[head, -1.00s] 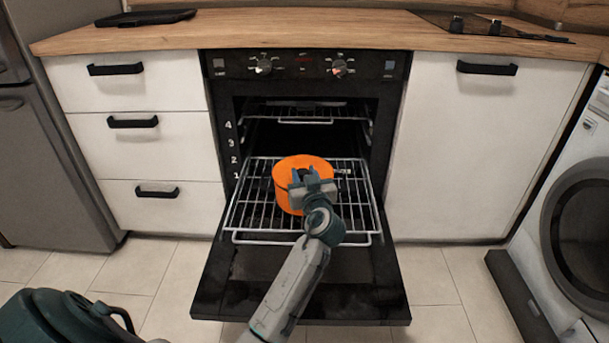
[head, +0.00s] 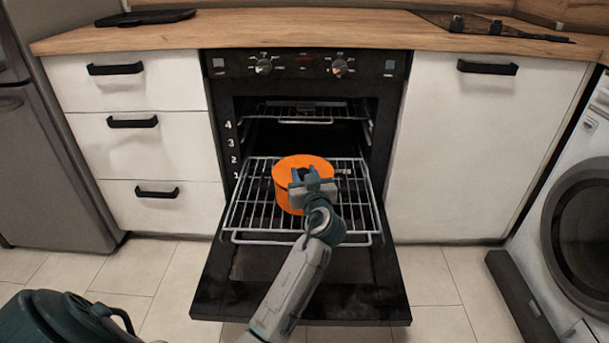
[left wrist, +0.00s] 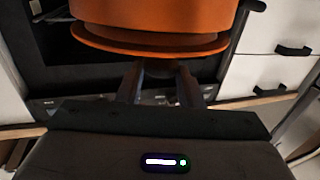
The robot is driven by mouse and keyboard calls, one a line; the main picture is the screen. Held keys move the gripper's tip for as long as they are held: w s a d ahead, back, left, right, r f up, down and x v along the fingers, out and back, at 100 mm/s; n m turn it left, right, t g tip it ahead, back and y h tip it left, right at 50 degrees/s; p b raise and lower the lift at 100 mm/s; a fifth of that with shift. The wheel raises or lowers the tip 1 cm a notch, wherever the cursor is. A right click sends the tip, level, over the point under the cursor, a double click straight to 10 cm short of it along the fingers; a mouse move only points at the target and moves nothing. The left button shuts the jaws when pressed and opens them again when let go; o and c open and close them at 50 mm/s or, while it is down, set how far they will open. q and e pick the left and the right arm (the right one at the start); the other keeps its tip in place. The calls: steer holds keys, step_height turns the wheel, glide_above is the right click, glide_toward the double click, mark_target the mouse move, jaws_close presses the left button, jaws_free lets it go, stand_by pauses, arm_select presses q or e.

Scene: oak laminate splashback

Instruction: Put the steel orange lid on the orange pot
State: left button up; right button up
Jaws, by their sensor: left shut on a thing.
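The orange pot (left wrist: 160,10) stands on the pulled-out oven rack. In the head view only its round orange shape with the lid is visible, partly behind my gripper. The orange lid (head: 302,163) lies at the top of the pot; its wide rim (left wrist: 150,41) shows against the pot body in the left wrist view. I cannot tell whether a thin gap is left between them. My left gripper (head: 304,176) is shut on the lid at its handle, which the fingers (left wrist: 160,72) mostly hide. My right gripper is not in view.
The wire rack (head: 245,208) extends over the lowered oven door (head: 300,305), with bare rack around the pot. Another rack (head: 310,112) sits higher inside the oven. White drawers (head: 150,100) and a white cupboard (head: 480,150) flank the oven.

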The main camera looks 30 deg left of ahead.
arm_select(q)
steer(key=shift+f+b, duration=0.55)
steer(key=shift+b, duration=0.3)
stand_by(1.1)
steer(key=o, duration=1.2)
steer(key=shift+s+d, duration=0.15)
steer(key=shift+d, duration=0.05)
steer(key=p+v, duration=0.1)
steer(key=v, duration=0.9)
steer(key=shift+s, duration=0.15)
steer(key=shift+d, duration=0.1)
